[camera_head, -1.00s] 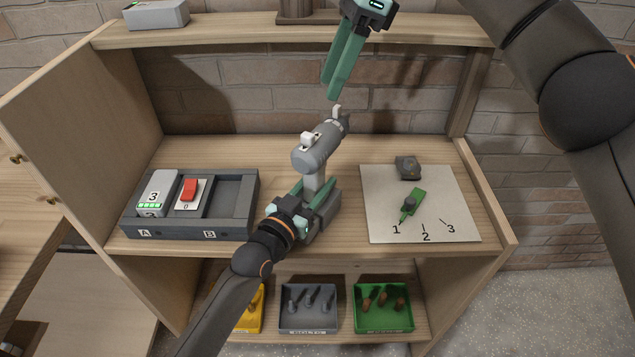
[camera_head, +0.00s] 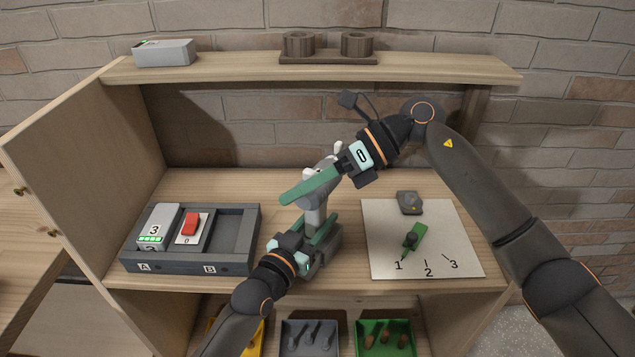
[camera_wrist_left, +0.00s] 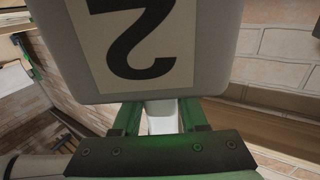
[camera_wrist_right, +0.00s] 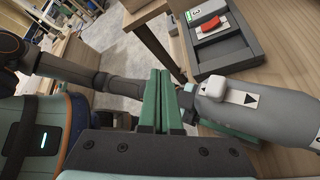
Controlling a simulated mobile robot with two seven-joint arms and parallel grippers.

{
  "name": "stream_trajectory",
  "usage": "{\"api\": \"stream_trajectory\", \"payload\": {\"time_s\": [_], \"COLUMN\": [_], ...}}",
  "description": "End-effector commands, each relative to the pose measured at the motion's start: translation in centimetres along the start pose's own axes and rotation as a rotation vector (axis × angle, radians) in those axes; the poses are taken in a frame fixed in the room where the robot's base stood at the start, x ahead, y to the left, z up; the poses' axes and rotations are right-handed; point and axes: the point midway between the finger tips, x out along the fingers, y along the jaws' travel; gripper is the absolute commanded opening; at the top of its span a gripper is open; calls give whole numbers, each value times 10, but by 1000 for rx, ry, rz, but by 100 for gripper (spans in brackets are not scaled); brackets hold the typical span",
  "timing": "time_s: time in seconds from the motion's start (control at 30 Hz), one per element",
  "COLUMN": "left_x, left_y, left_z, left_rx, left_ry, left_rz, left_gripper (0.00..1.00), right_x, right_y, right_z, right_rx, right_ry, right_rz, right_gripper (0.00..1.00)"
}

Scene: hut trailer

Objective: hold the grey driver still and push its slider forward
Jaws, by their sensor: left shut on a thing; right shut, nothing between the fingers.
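The right wrist view shows the white slider (camera_wrist_right: 228,88) between two arrow marks, to the right of the closed fingertips (camera_wrist_right: 165,75); contact is unclear.
A dark tray (camera_head: 236,232) with bays A and B holds a battery marked 3 (camera_head: 158,226) and a red switch (camera_head: 190,225). A pale mat (camera_head: 440,240) holds a green driver-like piece (camera_head: 414,236) and a grey block (camera_head: 409,203). Coloured bins (camera_head: 308,338) sit below.

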Motion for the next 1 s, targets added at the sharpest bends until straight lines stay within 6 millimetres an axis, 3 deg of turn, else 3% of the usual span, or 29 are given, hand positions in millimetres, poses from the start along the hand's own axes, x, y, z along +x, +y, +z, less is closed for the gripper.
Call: {"api": "stream_trajectory", "payload": {"time_s": [0.5,0.7,1.0], "left_x": [0,0,0], "left_y": [0,0,0], "left_z": [1,1,1], "left_rx": [0,0,1], "left_ry": [-2,-2,-2], "left_rz": [-1,0,0], "left_gripper": [0,0,0], "right_x": [-64,-80,-84], "right_y": [0,2,3], "right_z": [-59,-72,-73], "right_rx": [804,943,972], "right_ry": [-520,-598,-613], "right_rz": [222,270,281], "right_gripper": [0,0,0]}}
